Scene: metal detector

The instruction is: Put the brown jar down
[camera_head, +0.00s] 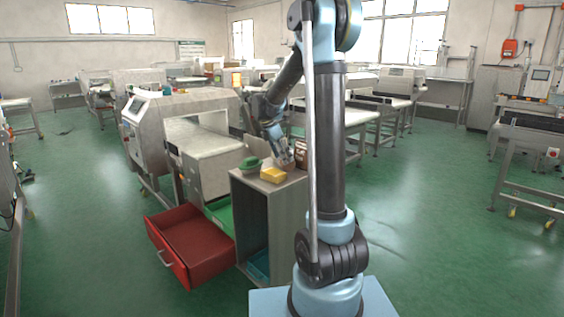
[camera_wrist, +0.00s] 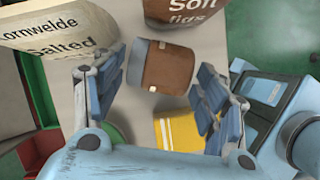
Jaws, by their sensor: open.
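The brown jar (camera_wrist: 170,67) shows in the wrist view, with a broad brown band and paler and darker edges. It lies ahead of and between the fingers of my gripper (camera_wrist: 165,88). The fingers are spread, with visible gaps to the jar on both sides. It appears to rest on the pale top of the cabinet (camera_head: 262,187); whether it is upright or tilted I cannot tell. In the head view my gripper (camera_head: 284,160) is low over the cabinet top. A brown item (camera_head: 301,153) shows beside it, partly hidden by my arm; I cannot tell if it is the jar.
A yellow box (camera_wrist: 178,131) and a green object (camera_head: 250,164) are close by on the cabinet top. A brown "Soft figs" package (camera_wrist: 186,12) and a pale "Salted" bag (camera_wrist: 48,30) stand beyond the jar.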

